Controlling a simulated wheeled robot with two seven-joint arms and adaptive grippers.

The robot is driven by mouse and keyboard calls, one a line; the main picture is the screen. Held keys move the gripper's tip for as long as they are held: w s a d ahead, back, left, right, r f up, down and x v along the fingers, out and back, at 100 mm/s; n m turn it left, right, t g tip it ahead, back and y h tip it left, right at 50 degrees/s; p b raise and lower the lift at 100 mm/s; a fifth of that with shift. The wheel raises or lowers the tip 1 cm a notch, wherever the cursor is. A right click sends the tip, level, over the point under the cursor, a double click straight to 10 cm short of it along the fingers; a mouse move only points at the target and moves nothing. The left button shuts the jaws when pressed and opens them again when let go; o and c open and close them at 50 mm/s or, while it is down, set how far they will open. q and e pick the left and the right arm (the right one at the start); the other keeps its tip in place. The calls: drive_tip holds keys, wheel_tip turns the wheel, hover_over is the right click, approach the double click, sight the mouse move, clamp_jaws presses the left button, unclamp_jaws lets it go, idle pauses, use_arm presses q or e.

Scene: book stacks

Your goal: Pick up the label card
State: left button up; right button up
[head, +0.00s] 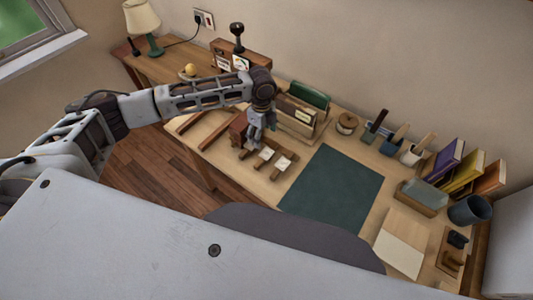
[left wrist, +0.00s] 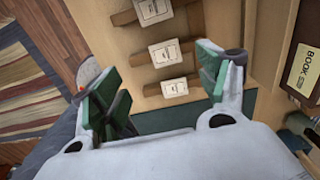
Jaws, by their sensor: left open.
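Three small white label cards lie in a row on brown wooden strips on the desk; I cannot tell which one the task means. In the left wrist view they are a top card (left wrist: 152,10), a middle card (left wrist: 165,53) and a bottom card (left wrist: 175,88). In the head view two show clearly, one card (head: 267,153) nearer the gripper and another card (head: 283,163) to its right. My left gripper (head: 256,140) is above the row's left end, open and empty; its green-padded fingers also show in the left wrist view (left wrist: 157,72). My right gripper is out of view.
A wooden file box (head: 298,122) stands just behind the gripper. A dark green mat (head: 335,190) lies to the right, with free room on it. Pen cups, books and a dark mug (head: 470,210) line the right side. A lamp (head: 143,22) stands at the far left.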

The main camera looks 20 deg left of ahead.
use_arm(q)
hover_over(265, 152)
drive_tip(key=shift+s+a+f, duration=0.15)
drive_tip(key=shift+a+f, duration=0.05)
drive_tip(key=shift+f, duration=1.1)
drive_tip(key=shift+s+a+f, duration=0.1)
drive_tip(key=shift+a+f, duration=0.05)
drive_tip(key=shift+f, duration=1.1)
drive_tip(key=shift+f, duration=0.1)
drive_tip(key=shift+w+d+f, duration=0.1)
drive_tip(key=shift+d+f, duration=0.2)
drive_tip(key=shift+f, duration=0.6)
drive_tip(key=shift+w+f+p, duration=0.1)
drive_tip(key=shift+f+p, duration=0.25)
drive_tip(key=shift+f, duration=1.2)
drive_tip(key=shift+f, duration=0.25)
drive_tip(key=c, duration=0.7)
